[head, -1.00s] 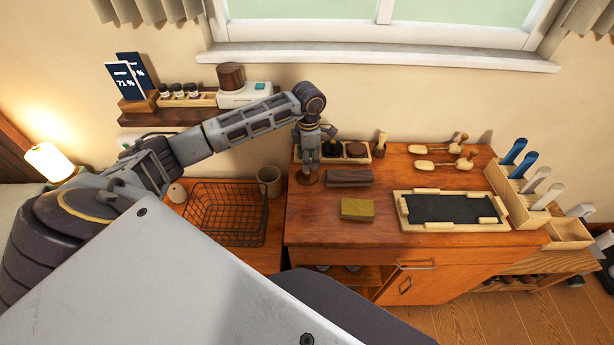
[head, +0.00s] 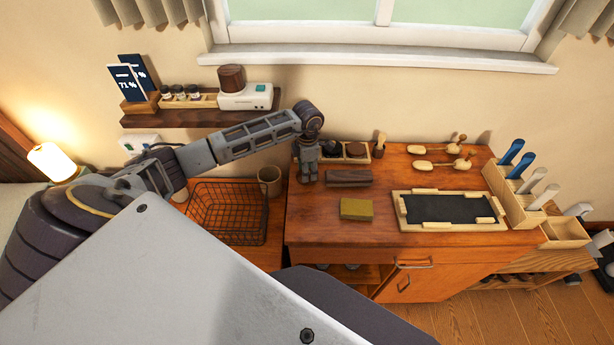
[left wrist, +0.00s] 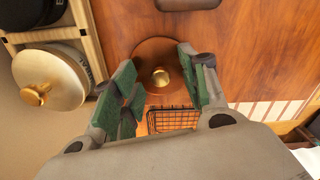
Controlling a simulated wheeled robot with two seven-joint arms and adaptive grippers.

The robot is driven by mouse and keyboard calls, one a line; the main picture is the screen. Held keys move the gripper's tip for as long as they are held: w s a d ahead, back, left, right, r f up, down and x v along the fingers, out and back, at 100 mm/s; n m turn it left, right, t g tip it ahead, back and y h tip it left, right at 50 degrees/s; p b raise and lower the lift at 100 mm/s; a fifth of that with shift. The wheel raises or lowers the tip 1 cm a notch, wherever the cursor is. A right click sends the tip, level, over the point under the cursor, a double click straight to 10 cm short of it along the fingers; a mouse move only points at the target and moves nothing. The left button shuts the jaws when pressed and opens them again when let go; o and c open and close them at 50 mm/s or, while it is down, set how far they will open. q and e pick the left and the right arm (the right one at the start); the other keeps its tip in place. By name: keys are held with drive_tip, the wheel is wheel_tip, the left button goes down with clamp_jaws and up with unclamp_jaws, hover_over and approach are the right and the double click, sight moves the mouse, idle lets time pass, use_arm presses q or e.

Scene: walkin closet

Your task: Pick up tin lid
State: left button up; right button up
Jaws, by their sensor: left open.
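The tin lid, a brown disc with a gold knob (left wrist: 160,78), lies on the wooden dresser top in the left wrist view. My left gripper (left wrist: 157,60) is open above it, with its green-padded fingers on either side of the knob. I cannot tell whether the fingers touch the lid. In the head view the left gripper (head: 308,174) points straight down at the dresser's back left corner and hides the lid. My right gripper is not in view.
A wooden tray with tins (head: 356,150) stands right beside the gripper; a cream lid with a gold knob (left wrist: 48,85) shows there too. A dark block (head: 349,178), a green-yellow block (head: 357,209) and a wire basket (head: 228,212) are near. The dresser's front is clear.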

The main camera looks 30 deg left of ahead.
use_arm(q)
drive_tip(key=c, duration=0.9)
drive_tip(key=shift+r, duration=0.1)
wheel_tip(320, 180, up, 8)
drive_tip(key=shift+r+b, duration=0.2)
drive_tip(key=shift+b, duration=0.6)
drive_tip(key=shift+r, duration=0.75)
drive_tip(key=shift+f, duration=0.1)
